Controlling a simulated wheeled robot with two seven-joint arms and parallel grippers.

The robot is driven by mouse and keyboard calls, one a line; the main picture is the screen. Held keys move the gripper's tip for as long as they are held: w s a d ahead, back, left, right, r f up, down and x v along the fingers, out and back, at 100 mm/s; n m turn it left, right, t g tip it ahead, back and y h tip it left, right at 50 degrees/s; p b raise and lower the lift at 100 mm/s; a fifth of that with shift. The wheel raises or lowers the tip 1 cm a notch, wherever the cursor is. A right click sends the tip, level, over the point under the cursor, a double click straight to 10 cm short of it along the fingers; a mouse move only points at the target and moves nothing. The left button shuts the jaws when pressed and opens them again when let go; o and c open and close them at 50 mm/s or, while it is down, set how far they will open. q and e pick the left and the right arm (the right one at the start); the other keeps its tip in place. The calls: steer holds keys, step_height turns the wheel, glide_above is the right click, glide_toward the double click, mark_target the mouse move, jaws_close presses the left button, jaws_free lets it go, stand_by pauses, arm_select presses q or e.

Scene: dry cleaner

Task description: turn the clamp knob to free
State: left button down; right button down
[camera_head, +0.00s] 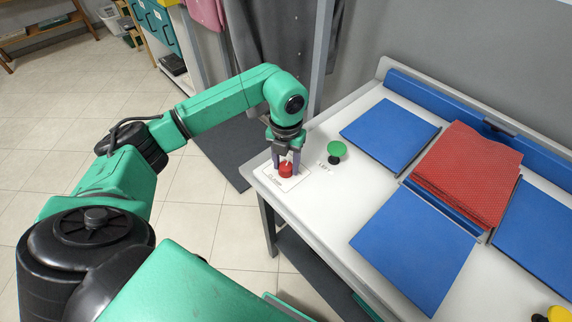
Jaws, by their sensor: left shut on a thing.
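The red clamp knob (286,170) sits on a white labelled plate (271,178) at the near left corner of the white table. A small white mark shows on top of the knob. My left gripper (287,163) points down over the knob, with its fingers around the knob's upper part, shut on it. The gripper partly hides the knob and the plate's label. My right gripper is not in view.
A green button (337,149) stands right of the knob by a "LEFT" label. Blue panels (390,134) surround a folded red cloth (465,172) on the table (342,205). A yellow button (559,314) is at bottom right. A grey post (321,60) rises behind the arm.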

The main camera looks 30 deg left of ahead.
arm_select(q)
steer(key=shift+w+r+n+b, duration=0.1)
steer(key=shift+n+b, duration=0.2)
steer(key=shift+n, duration=1.6)
steer(key=shift+c, duration=1.6)
jaws_free()
step_height(320, 180, up, 8)
steer(key=shift+r+b, duration=0.1)
steer(key=shift+b, duration=0.7)
step_height(320, 180, up, 6)
steer(key=p, duration=0.2)
glide_above(286, 165)
steer(key=shift+r, duration=0.15)
